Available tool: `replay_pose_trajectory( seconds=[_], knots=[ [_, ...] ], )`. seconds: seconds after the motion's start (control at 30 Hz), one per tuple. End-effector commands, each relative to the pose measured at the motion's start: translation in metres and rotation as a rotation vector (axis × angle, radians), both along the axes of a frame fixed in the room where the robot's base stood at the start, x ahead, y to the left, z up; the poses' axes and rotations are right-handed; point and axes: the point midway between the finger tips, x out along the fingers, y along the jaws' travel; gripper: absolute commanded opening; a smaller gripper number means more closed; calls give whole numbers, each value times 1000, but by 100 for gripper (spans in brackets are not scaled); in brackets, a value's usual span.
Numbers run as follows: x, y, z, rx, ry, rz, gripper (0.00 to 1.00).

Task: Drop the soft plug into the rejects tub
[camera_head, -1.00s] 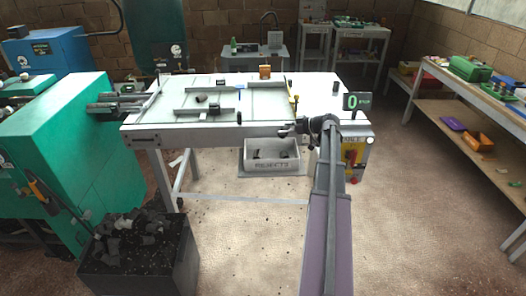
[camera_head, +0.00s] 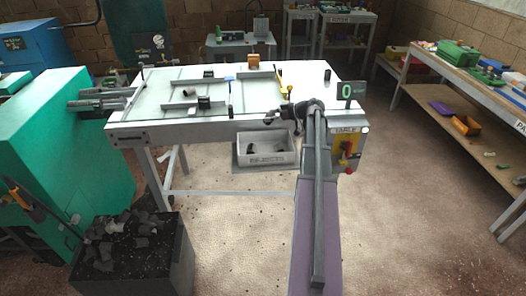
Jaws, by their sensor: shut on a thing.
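My gripper (camera_head: 285,113) is at the end of my arm, by the table's front edge, up and to the right of the tub's middle in the picture. It is shut on a small dark thing, which I take to be the soft plug; its outline barely separates from the dark fingers. The white rejects tub (camera_head: 264,160) stands low under the table's front edge, with its lettering facing me. A few dark pieces (camera_head: 252,149) lie inside it.
The white table (camera_head: 155,99) carries rails, a dark plug (camera_head: 190,92), an orange block (camera_head: 254,61) and a black cylinder (camera_head: 327,75). A counter display (camera_head: 351,90) stands at its right corner. A dark scrap bin (camera_head: 140,262) is front left. Floor before the tub is clear.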

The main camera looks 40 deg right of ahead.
Motion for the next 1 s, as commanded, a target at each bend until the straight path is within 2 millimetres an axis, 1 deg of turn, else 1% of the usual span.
replay_pose_trajectory(
  seconds=[0.27, 0.7, 1.0],
  knots=[
    [0, 1, -15, 0, 0, 1, 41],
    [1, 1, -49, 0, 0, 2, 41],
    [1, 2, -59, 0, 0, 2, 41]
  ],
)
